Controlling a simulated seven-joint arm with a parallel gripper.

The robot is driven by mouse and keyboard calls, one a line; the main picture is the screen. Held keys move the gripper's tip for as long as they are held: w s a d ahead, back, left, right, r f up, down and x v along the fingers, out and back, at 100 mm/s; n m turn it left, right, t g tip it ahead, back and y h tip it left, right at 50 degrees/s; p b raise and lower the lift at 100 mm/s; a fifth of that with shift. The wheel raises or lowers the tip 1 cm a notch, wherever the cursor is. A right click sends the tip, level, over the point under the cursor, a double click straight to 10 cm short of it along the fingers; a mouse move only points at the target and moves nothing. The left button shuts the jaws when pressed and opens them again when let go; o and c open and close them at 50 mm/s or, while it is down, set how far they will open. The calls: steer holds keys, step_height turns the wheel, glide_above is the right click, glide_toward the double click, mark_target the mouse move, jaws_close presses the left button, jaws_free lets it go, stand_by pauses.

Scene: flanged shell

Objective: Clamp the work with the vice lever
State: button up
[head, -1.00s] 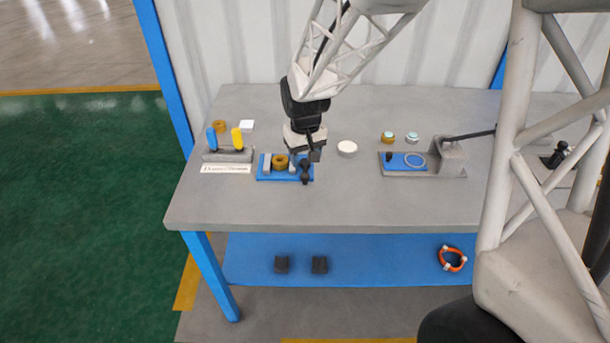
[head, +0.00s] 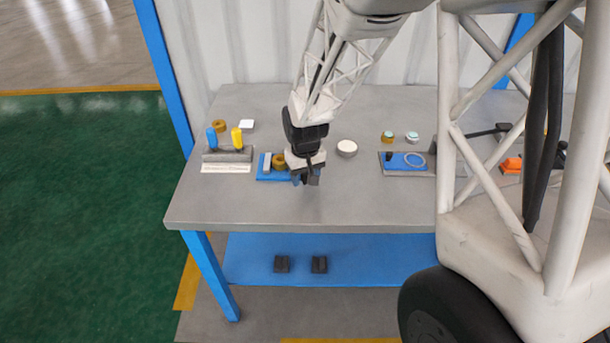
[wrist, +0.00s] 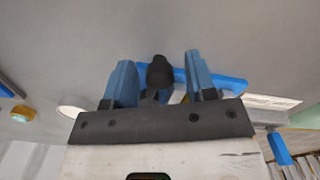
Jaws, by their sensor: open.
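The vice is a blue base (head: 263,174) with a grey jaw (head: 267,162) and a brass ring-shaped work (head: 279,160) on it, at the left-centre of the bench. My gripper (head: 306,182) is at the vice's right front, pointing down and covering that end in the head view. In the wrist view my gripper (wrist: 160,75) has two blue fingers apart. The dark round-ended vice lever (wrist: 159,71) shows between them, with gaps on both sides; contact cannot be told. The blue base (wrist: 235,84) shows behind the fingers.
A grey holder (head: 228,156) with a blue and a yellow handle stands left of the vice. A white disc (head: 347,148) lies to the right, before a grey fixture with a blue plate (head: 403,161). The bench front (head: 330,208) is clear.

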jaws_close()
